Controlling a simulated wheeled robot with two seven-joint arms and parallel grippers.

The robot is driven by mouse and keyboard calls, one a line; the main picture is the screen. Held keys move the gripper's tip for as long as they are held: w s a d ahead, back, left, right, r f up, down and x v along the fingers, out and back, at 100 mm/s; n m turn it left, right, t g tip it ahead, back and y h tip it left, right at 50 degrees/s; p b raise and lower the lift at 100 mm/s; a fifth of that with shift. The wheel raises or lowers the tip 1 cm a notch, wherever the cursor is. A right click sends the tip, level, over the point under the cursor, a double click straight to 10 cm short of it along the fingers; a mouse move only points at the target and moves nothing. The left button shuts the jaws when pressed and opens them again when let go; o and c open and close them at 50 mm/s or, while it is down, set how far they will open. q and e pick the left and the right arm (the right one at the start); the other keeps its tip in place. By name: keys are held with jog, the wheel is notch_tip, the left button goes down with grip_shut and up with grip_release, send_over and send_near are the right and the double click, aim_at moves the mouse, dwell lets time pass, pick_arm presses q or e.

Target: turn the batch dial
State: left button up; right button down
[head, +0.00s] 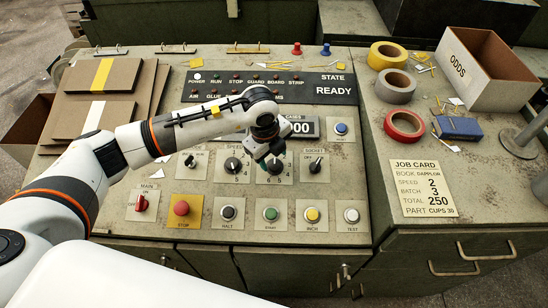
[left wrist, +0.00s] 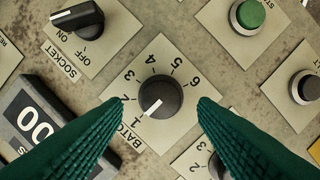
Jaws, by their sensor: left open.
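The batch dial (left wrist: 161,97) is a round black knob on a pale plate numbered 1 to 6. Its white pointer line is at or near the 1. In the head view the batch dial is mostly hidden under my left gripper (head: 266,150). In the left wrist view the left gripper's green ribbed fingers (left wrist: 152,103) are open. One lies on each side of the knob, with visible gaps, and nothing is held between them. The job card (head: 422,188) lists speed 2, batch 3, total 250. My right gripper is not in view.
The speed dial (head: 233,164) is left of the batch dial and the socket switch (head: 315,165) is right of it. A row of push buttons, including a green one (head: 270,214), lies in front. Tape rolls (head: 405,125) and an open box (head: 486,68) stand at right.

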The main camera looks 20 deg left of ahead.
aim_at(275, 166)
pick_arm(q)
notch_tip(275, 166, down, 2)
jog(key=shift+w+d, duration=0.1)
jog(key=shift+f, duration=0.4)
jog(key=shift+c, duration=0.3)
jog(key=c, duration=0.9)
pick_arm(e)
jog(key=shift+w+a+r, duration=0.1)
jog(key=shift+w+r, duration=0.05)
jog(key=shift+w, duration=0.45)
